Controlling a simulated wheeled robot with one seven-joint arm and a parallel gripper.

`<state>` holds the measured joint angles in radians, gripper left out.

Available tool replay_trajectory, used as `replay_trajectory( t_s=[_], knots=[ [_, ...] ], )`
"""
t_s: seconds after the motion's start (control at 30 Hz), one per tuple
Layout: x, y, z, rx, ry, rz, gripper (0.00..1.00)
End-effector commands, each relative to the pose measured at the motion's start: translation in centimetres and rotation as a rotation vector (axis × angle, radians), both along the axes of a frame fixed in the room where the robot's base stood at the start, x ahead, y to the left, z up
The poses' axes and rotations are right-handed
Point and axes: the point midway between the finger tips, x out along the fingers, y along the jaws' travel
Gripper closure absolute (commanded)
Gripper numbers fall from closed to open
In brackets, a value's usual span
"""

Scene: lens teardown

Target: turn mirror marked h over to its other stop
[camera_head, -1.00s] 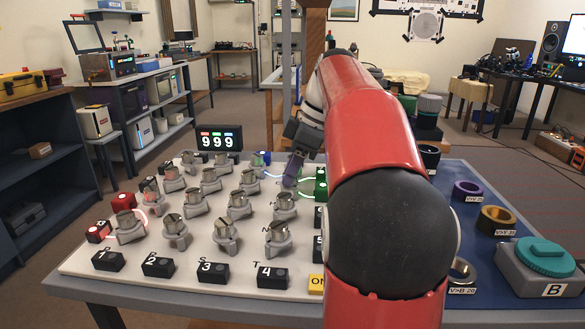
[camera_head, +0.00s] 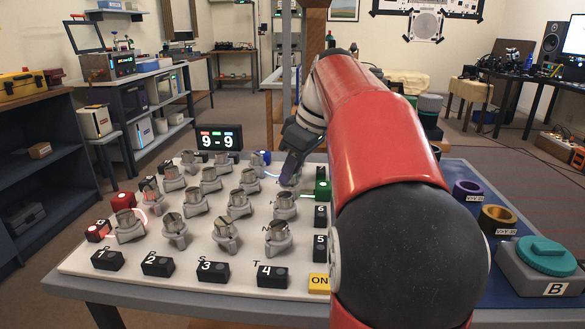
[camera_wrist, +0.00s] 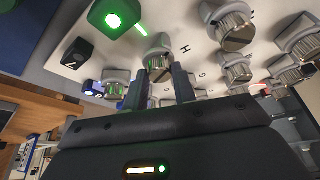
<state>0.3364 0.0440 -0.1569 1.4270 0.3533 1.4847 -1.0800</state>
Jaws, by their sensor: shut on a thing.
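The mirror marked H (camera_wrist: 158,42) has a grey round base and a small upright plate; its letter H shows beside it on the white board in the wrist view. My gripper (camera_wrist: 165,74) has its two dark fingers shut on this mirror. In the head view my gripper (camera_head: 289,178) reaches down at the back right of the mirror rows and hides most of the mirror it holds. A green light beam runs between the green block (camera_wrist: 114,14) and this mirror in the wrist view.
Several like mirrors stand close by in rows on the white board (camera_head: 140,265). A green block (camera_head: 322,189) is just right of my gripper. Numbered black blocks line the front and right edges. The display (camera_head: 219,138) reads 9-9. Rings and a teal-topped box (camera_head: 545,257) are at right.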

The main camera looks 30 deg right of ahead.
Motion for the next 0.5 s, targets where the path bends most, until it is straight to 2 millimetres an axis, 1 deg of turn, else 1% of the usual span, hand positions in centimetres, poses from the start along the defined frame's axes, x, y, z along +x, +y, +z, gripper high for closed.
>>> replay_trajectory(
  t_s=[0.5],
  knots=[
    [-0.09,0.39,0.16,-0.001,-0.003,-0.487,0.96]
  ],
)
